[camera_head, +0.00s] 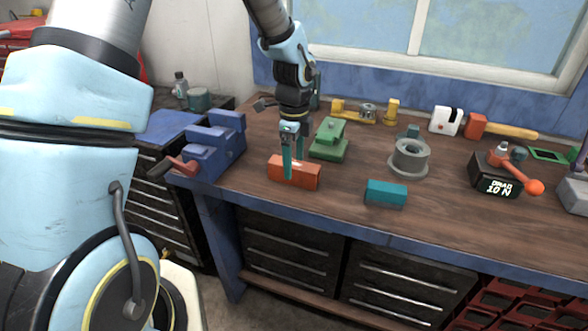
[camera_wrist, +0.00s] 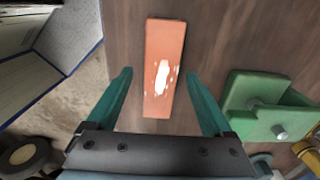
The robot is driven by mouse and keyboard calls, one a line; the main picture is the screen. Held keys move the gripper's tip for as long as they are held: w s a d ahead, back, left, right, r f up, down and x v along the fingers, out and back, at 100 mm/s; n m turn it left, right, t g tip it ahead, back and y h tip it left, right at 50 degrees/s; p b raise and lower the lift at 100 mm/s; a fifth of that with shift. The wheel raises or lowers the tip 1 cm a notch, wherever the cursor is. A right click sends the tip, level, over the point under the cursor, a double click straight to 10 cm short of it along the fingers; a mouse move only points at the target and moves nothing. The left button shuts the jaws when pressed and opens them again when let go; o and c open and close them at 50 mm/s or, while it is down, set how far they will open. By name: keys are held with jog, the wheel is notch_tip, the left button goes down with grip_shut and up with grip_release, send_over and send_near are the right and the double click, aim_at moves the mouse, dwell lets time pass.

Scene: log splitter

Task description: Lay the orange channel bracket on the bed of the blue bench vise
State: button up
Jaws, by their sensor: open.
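The orange channel bracket (camera_head: 303,175) lies on the wooden bench near its front edge. In the wrist view the orange bracket (camera_wrist: 164,60) lies lengthwise between and beyond the fingertips, with a white glare patch on it. My gripper (camera_head: 293,173) is open and empty; in the head view its teal fingers hang at the bracket and cover part of it. In the wrist view the open fingers (camera_wrist: 163,80) stand apart on either side of the bracket's near end, with gaps. The blue bench vise (camera_head: 214,142) sits at the bench's left corner, left of the bracket, its red handle pointing left.
A green clamp-like block (camera_head: 329,140) stands close behind the bracket and shows right of it in the wrist view (camera_wrist: 268,105). A teal block (camera_head: 386,192) lies to the right. A grey flanged part (camera_head: 409,158) and a black torque box (camera_head: 496,176) stand farther right.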

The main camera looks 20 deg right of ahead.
grip_shut()
dwell(0.7)
